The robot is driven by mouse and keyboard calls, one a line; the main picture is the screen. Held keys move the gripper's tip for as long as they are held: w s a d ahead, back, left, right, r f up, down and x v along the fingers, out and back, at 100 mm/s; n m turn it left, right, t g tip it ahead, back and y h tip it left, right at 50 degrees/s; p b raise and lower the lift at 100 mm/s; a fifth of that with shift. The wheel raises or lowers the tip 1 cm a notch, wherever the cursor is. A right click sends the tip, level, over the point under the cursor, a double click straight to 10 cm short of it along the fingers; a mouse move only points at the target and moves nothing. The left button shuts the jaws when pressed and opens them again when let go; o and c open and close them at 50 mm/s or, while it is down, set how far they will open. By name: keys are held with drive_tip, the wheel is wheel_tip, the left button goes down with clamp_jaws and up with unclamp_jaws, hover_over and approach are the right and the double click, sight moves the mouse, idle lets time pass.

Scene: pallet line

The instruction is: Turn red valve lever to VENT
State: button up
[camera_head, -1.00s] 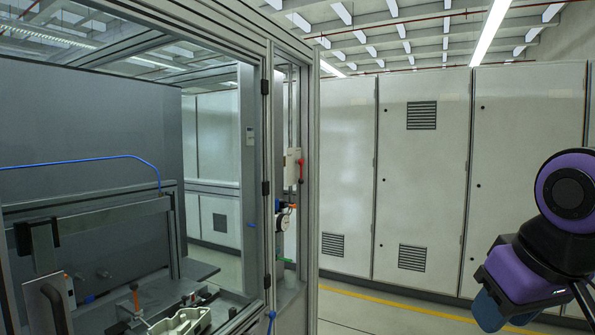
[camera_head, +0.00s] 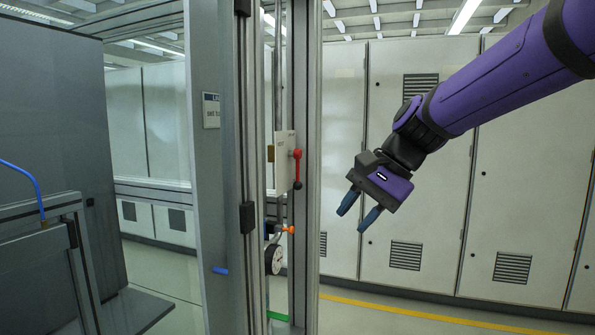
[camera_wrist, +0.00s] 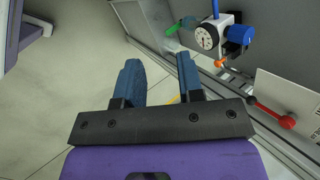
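The red valve lever (camera_head: 297,167) is on a pale plate (camera_head: 285,162) mounted at the aluminium frame, left of centre in the head view. Its red knob is at the top and a dark end hangs below. In the wrist view the red lever (camera_wrist: 277,114) shows at the right edge beside the white plate (camera_wrist: 291,96). My gripper (camera_head: 358,213) is to the right of the lever and a little lower, apart from it, pointing down-left. Its two blue fingers (camera_wrist: 160,85) are spread with nothing between them. The VENT mark is not readable.
A round gauge (camera_head: 273,259) and an orange handle (camera_head: 288,230) sit below the lever; the gauge also shows in the wrist view (camera_wrist: 207,37). An aluminium post (camera_head: 306,90) stands beside the lever. Grey cabinets (camera_head: 400,220) line the back. Open floor lies before them.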

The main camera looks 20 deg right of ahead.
drive_tip(key=w+r+m+y, duration=0.1)
drive_tip(key=w+m+y, duration=0.35)
drive_tip(key=w, duration=0.65)
drive_tip(key=m+t+y, duration=0.5)
drive_tip(key=m+y, duration=0.1)
drive_tip(key=m, duration=0.4)
approach(298, 180)
wheel_tip(298, 180, up, 3)
drive_tip(key=shift+n, duration=0.25)
drive_tip(key=x, duration=1)
drive_tip(key=shift+w, duration=0.3)
clamp_jaws()
